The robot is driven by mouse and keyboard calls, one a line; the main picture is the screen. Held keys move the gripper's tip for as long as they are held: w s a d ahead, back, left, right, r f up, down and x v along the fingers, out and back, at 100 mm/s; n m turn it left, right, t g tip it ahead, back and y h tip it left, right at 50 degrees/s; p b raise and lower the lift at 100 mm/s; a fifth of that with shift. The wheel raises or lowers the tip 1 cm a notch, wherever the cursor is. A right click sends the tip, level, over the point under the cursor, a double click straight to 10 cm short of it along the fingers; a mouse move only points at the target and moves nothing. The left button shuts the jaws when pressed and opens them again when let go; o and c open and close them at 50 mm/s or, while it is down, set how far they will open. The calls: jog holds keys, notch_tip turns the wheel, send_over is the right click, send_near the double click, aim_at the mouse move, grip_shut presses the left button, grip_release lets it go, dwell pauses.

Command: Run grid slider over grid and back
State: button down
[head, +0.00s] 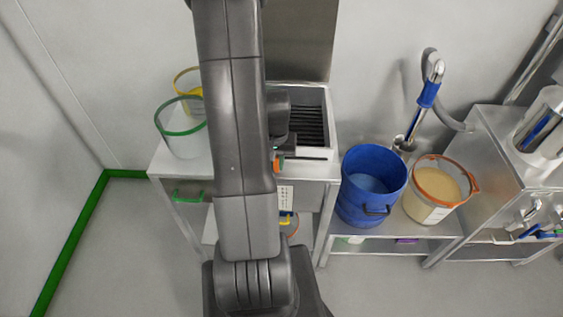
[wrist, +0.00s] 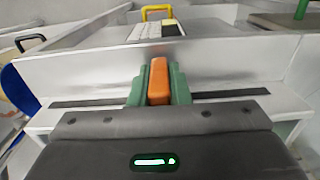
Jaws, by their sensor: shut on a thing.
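The grid (head: 309,125) shows in the head view as dark parallel slats inside a pale metal box, right of my arm. My gripper (wrist: 158,92) has green fingers shut around an upright orange handle (wrist: 158,80), which I take to be the grid slider's. A bit of orange (head: 276,163) also shows in the head view at the near side of the box. The handle stands close to a pale metal wall (wrist: 80,70) in the wrist view. My arm hides the left part of the box, and the rest of the slider is hidden.
A green-rimmed clear container (head: 180,140) and a yellow-rimmed one (head: 186,78) stand left of my arm. A blue drum (head: 355,205) and an orange-rimmed tub of pale material (head: 437,188) stand right of the box. A dark upright panel (head: 300,40) rises behind the grid.

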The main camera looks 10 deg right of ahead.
jog(key=shift+w+a, duration=0.1)
jog(key=shift+a, duration=0.05)
jog(key=shift+w+a+b, duration=0.15)
jog(key=shift+w+a, duration=0.3)
jog(key=shift+a, duration=1.45)
jog(key=shift+w+a+b, duration=0.15)
jog(key=shift+w+a, duration=0.35)
jog(key=shift+a, duration=1.45)
jog(key=shift+w+a+b, duration=0.15)
jog(key=shift+w+a, duration=0.3)
jog(key=shift+a, duration=1.45)
jog(key=shift+d, duration=0.15)
jog(key=shift+s+d+r+b, duration=0.15)
jog(key=shift+s+d, duration=0.4)
jog(key=shift+d, duration=1.7)
jog(key=shift+s+d+f+b, duration=0.1)
jog(key=shift+s+d+b, duration=0.3)
jog(key=shift+d, duration=1.85)
jog(key=shift+s+d+r+b, duration=0.1)
jog(key=shift+s+d, duration=0.55)
jog(key=shift+d, duration=1.6)
jog(key=shift+s+d, duration=0.45)
jog(key=shift+d, duration=1.55)
jog(key=shift+s+d, duration=0.5)
jog(key=shift+d, duration=1.45)
jog(key=shift+s+d, duration=0.45)
jog(key=shift+d, duration=1.55)
jog(key=c, duration=1.3)
grip_release()
jog(key=shift+s, duration=0.1)
